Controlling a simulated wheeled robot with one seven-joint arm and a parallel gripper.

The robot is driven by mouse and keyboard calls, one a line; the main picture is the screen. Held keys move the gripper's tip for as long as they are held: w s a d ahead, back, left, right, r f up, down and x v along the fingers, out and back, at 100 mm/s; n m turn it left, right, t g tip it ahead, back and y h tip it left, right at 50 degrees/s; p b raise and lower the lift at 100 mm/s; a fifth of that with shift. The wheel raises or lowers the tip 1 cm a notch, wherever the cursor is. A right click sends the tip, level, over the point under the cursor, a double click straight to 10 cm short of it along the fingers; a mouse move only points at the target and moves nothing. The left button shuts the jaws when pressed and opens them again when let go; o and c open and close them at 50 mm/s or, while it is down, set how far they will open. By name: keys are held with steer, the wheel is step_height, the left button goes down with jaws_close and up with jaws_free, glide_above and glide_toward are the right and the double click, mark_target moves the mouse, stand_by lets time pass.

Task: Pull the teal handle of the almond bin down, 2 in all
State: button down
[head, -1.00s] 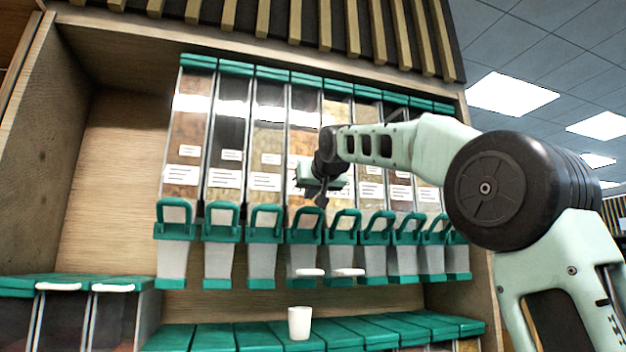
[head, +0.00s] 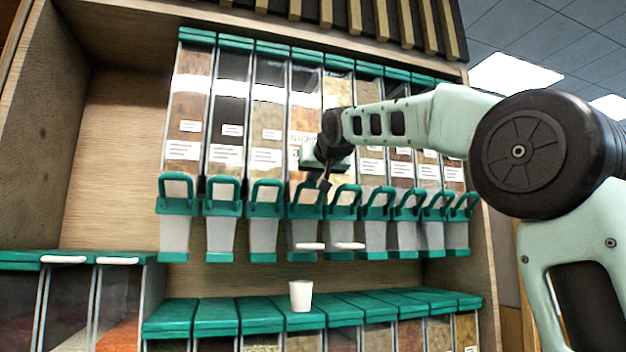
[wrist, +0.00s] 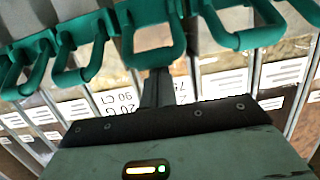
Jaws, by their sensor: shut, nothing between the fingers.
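A row of clear dispensing bins with teal lids and teal loop handles hangs in the wooden cabinet. Their labels are too small to read in the head view, so I cannot tell which bin holds almonds. My gripper (head: 325,186) is shut and empty, at the front of the middle bins, beside the teal handle (head: 306,196) of the fourth bin from the left. In the wrist view my closed fingers (wrist: 158,85) point toward a teal handle loop (wrist: 152,57); I cannot tell whether they touch it. The handles in the row all appear raised.
A white cup (head: 300,295) stands on the teal lids of the lower bins, below the middle dispensers. Two white tabs (head: 310,246) show under the middle spouts. Neighbouring handles (wrist: 243,35) sit close on both sides. The cabinet's right wall (head: 487,270) is near my arm.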

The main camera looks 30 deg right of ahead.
steer(key=shift+s+a+f+t+b, duration=0.15)
steer(key=shift+f+t+b, duration=0.25)
steer(key=shift+b, duration=1)
steer(key=f+b, duration=0.1)
steer(key=b, duration=0.1)
steer(key=t+b, duration=0.1)
steer(key=b, duration=0.2)
steer(key=shift+s+f+h, duration=0.3)
steer(key=shift+s+f, duration=0.1)
steer(key=f+t+b, duration=0.1)
steer(key=t+b, duration=0.1)
steer(key=b, duration=0.4)
steer(key=s+f+t+h+b, duration=0.1)
steer(key=f+b, duration=0.1)
steer(key=b, duration=0.5)
steer(key=f+t+b, duration=0.1)
steer(key=t+b, duration=0.1)
steer(key=b, duration=0.5)
steer(key=shift+s+a+f+t+h, duration=0.3)
steer(key=shift+s+f, duration=0.05)
steer(key=shift+f, duration=0.2)
